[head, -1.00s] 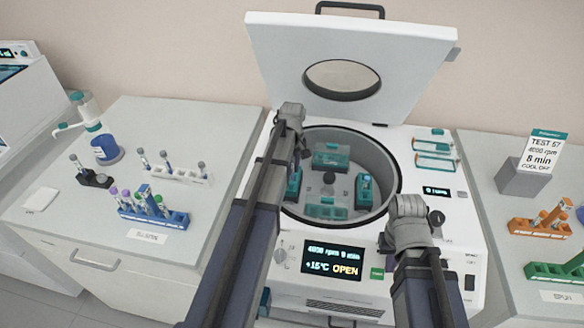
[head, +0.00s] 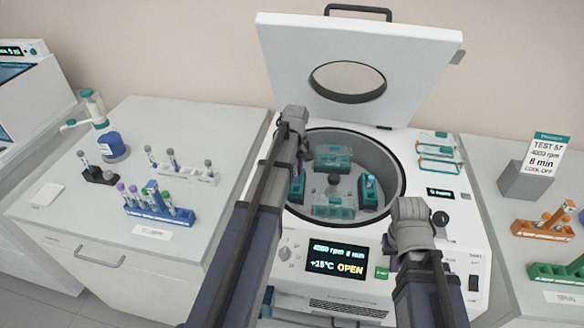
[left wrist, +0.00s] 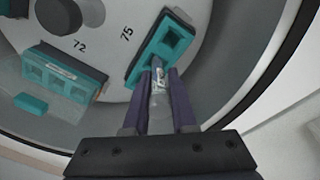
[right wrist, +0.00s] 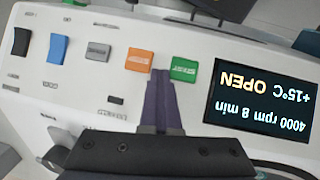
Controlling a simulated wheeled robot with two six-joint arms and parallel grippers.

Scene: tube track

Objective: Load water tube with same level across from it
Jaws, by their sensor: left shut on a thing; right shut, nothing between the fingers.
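The open centrifuge (head: 285,225) stands in the middle with several teal buckets inside. My left gripper (left wrist: 159,75) is shut on a clear tube (left wrist: 158,92) with a small label. It holds the tube over the left teal bucket (left wrist: 168,42), which has square openings. The tube's tip overlaps the bucket's near end; I cannot tell how deep it sits. The right bucket (head: 368,197) holds a tube with a light-blue top (head: 371,178). My right gripper (right wrist: 160,80) is shut and empty, close to the green button (right wrist: 184,69) on the front panel.
The raised lid (head: 430,60) stands behind the bowl. A white rack (head: 200,178) with grey-capped tubes and a blue rack (head: 175,218) with tubes stand on the left counter. Orange (head: 545,233) and green (head: 560,274) racks stand on the right. The bowl rim (head: 402,170) surrounds the buckets.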

